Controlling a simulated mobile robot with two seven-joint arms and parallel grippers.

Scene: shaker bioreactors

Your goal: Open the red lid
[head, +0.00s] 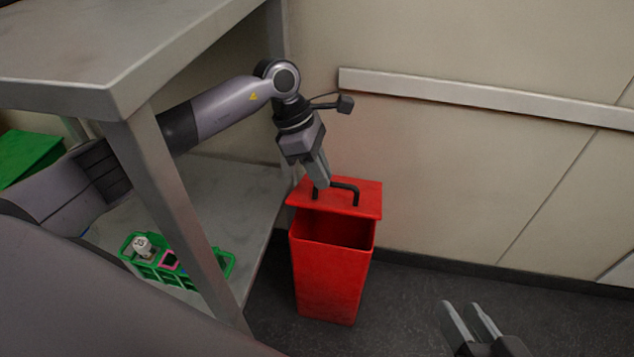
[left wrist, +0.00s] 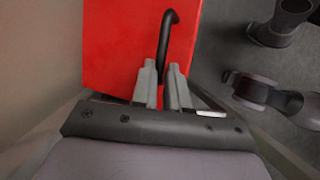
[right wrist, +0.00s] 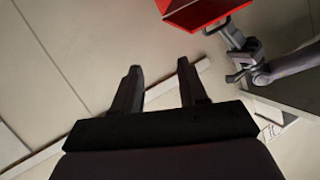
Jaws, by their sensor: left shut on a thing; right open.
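The red lid (head: 364,199) is tilted up above the open mouth of the red bin (head: 330,282), with a dark gap between them at the front. The lid has a black handle (head: 346,185). My left gripper (head: 322,184) is shut on the handle's left part. In the left wrist view, the red lid (left wrist: 115,50) fills the upper middle and the black handle (left wrist: 166,40) runs down between the left fingertips (left wrist: 163,72). My right gripper (head: 468,308) is open and empty, low and to the right of the bin. Its fingers also show apart in the right wrist view (right wrist: 160,75).
A grey metal shelf unit (head: 110,82) stands at the left, with its leg near the bin. A green rack (head: 150,270) with small items is on its lower shelf. A wall with a pale rail (head: 480,95) is behind. Dark floor (head: 410,310) is clear right of the bin.

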